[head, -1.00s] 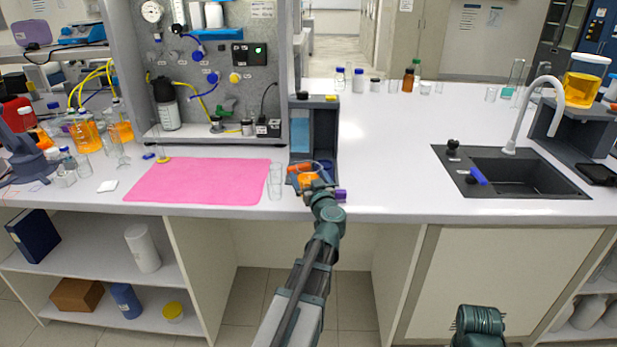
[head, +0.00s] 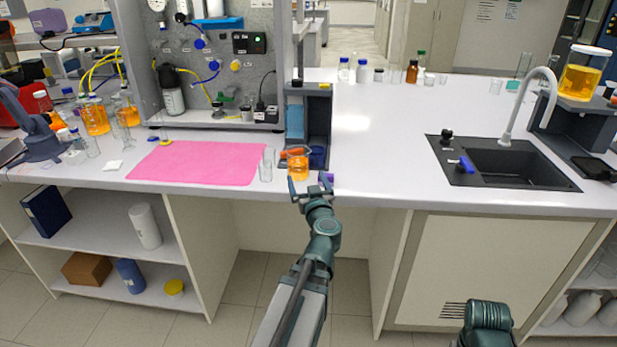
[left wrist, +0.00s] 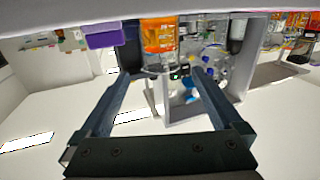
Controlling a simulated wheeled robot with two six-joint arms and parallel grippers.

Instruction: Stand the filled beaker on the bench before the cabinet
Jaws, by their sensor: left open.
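The filled beaker (head: 298,167), clear with orange liquid, stands upright on the bench (head: 380,180) near its front edge. It is before the small dark grey cabinet (head: 318,122). My left gripper (head: 309,185) is open and empty, just in front of the beaker and apart from it. In the left wrist view, which is upside down, the beaker (left wrist: 158,36) shows beyond the spread fingers of the left gripper (left wrist: 163,78), with nothing between them. Only a part of my right arm shows at the bottom right of the head view; its gripper is not visible.
Empty clear glassware (head: 266,168) stands just left of the beaker, beside a pink mat (head: 195,162). A purple block (head: 326,177) lies right of it at the bench edge. The bench between the cabinet and the sink (head: 510,165) is clear.

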